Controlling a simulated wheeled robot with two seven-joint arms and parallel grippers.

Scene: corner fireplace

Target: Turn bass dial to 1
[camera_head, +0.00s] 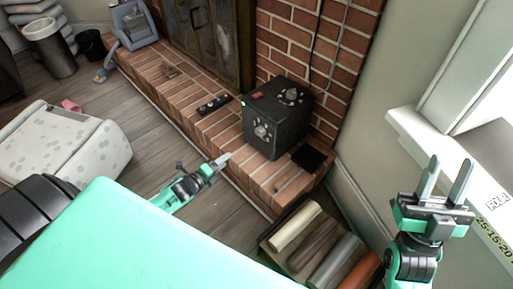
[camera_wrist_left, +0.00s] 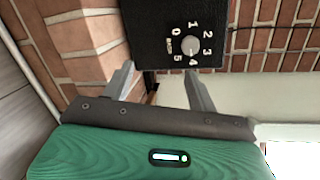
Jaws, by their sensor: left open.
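A black box (camera_head: 262,131) with light knobs stands on the brick hearth. In the left wrist view, its black face carries a round grey dial (camera_wrist_left: 190,44) ringed by white numbers 0 to 5. A small white label is beside the dial, too blurred to read surely. The dial's pointer cannot be made out. My left gripper (camera_head: 222,165) is open and empty in front of the box, apart from it. Its two fingers also show in the left wrist view (camera_wrist_left: 158,70), below the dial and offset to its left. My right gripper (camera_head: 448,168) is open and empty at the right.
The brick hearth (camera_head: 208,118) has a dark remote-like object (camera_head: 214,104) left of the box and a dark flat piece (camera_head: 308,157) to its right. A rack of rolls (camera_head: 297,229) stands at front right. A white window sill (camera_head: 405,122) is near my right gripper.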

